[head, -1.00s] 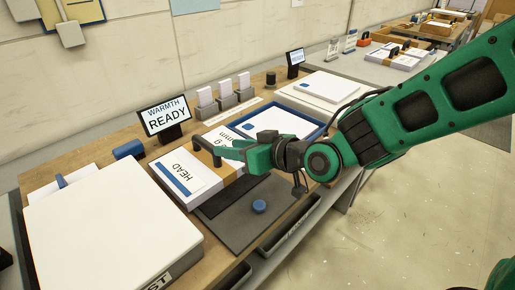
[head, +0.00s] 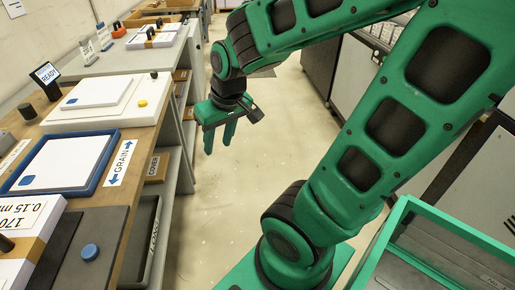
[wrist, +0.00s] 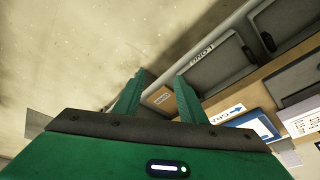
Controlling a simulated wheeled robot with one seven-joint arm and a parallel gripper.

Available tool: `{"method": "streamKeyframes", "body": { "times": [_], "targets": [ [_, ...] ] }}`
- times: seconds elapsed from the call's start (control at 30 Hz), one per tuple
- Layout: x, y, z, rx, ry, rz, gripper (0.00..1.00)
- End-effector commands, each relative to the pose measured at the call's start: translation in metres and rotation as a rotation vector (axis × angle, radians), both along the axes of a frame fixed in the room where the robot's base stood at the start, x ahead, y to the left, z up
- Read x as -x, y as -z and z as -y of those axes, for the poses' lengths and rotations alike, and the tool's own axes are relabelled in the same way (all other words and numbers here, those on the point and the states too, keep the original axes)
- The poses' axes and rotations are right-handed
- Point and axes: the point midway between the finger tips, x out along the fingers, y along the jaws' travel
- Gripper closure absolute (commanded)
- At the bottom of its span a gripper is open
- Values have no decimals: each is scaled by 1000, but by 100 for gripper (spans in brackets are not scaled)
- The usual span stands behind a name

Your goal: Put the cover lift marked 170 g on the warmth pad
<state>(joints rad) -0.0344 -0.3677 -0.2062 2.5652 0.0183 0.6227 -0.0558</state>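A stack with a brown band (head: 42,238), marked "170" and "0.15 m", is cut off by the left edge of the head view. Its print is upside down and a dark handle shows on it.
A blue tray (head: 108,150) with a white sheet lies beside a GRAIN label (head: 122,163). A green-rimmed bin (head: 390,222) stands at lower right. The floor between is clear.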

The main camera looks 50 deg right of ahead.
Motion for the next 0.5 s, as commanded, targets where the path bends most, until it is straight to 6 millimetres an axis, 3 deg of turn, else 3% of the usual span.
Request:
{"method": "streamKeyframes", "body": {
  "times": [0.03, 0.1, 0.23, 0.33, 0.5],
  "targets": [
    [25, -3, 22, -2, 88, -52, 63],
    [61, -6, 42, -13, 194, -131, 63],
    [111, -12, 59, -43, 341, -242, 63],
    [133, -15, 60, -60, 403, -289, 63],
    [142, -16, 60, -69, 428, -312, 63]
  ]
}}
